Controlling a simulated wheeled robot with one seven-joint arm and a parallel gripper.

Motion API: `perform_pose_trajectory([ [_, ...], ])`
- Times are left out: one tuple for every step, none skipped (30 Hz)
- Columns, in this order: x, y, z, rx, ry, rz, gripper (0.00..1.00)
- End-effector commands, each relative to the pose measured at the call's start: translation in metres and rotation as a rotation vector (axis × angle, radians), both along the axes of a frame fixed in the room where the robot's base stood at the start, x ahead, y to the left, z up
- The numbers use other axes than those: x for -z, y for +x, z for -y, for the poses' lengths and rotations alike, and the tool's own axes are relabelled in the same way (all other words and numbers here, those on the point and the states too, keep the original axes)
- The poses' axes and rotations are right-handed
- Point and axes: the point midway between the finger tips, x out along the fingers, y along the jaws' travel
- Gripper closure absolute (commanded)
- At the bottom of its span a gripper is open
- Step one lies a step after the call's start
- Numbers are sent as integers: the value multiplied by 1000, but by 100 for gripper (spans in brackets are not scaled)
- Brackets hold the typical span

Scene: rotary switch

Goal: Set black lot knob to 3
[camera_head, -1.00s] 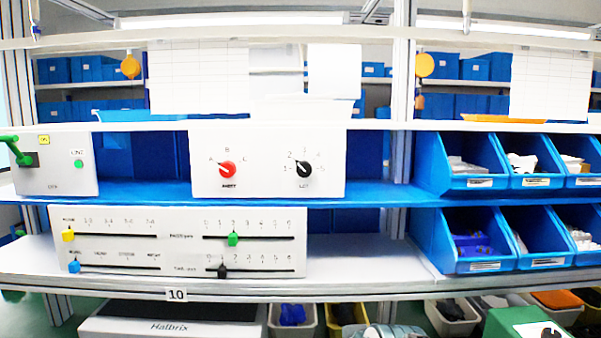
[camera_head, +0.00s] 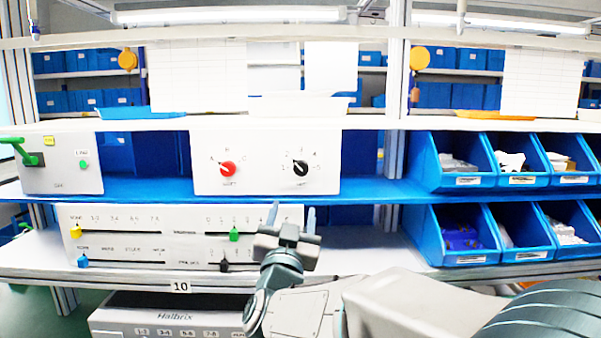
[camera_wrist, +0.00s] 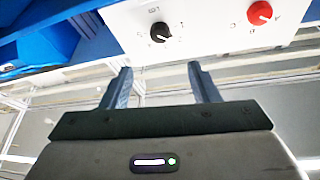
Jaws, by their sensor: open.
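The black LOT knob (camera_head: 300,168) sits on the right half of a white panel (camera_head: 265,183) on the blue shelf. Marks run in an arc around it; its white pointer line is too small to read surely, but appears to lie toward the upper left. It also shows in the wrist view (camera_wrist: 160,32), where the panel is upside down. My gripper (camera_head: 291,214) is below the panel and in front of the lower slider panel, fingers pointing up. In the wrist view its two fingers (camera_wrist: 160,70) are spread and empty, apart from the knob.
A red knob (camera_head: 227,169) is left of the black one on the same panel. A slider panel (camera_head: 150,247) stands on the lower shelf, partly behind my gripper. A box with a green lever (camera_head: 33,160) is at the left. Blue bins (camera_head: 468,258) stand at the right.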

Motion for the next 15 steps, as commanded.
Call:
perform_pose_trajectory([
  [-2,3,0,3,0,2,45],
  [-3,5,0,3,0,2,45],
  [-6,9,1,3,0,2,45],
  [-8,13,1,3,-1,2,45],
  [-10,17,2,2,-2,3,45],
  [-13,24,3,3,-3,2,45],
  [-16,30,3,2,-2,2,45],
  [-18,36,4,3,-1,1,45],
  [-22,44,6,4,-2,2,45],
  [-25,50,7,4,-3,2,45],
  [-27,56,7,3,-2,1,45],
  [-31,64,9,3,-1,1,45],
  [-33,70,10,3,-2,1,45],
  [-35,76,10,3,-3,1,45],
  [-38,84,12,2,-2,0,45],
])
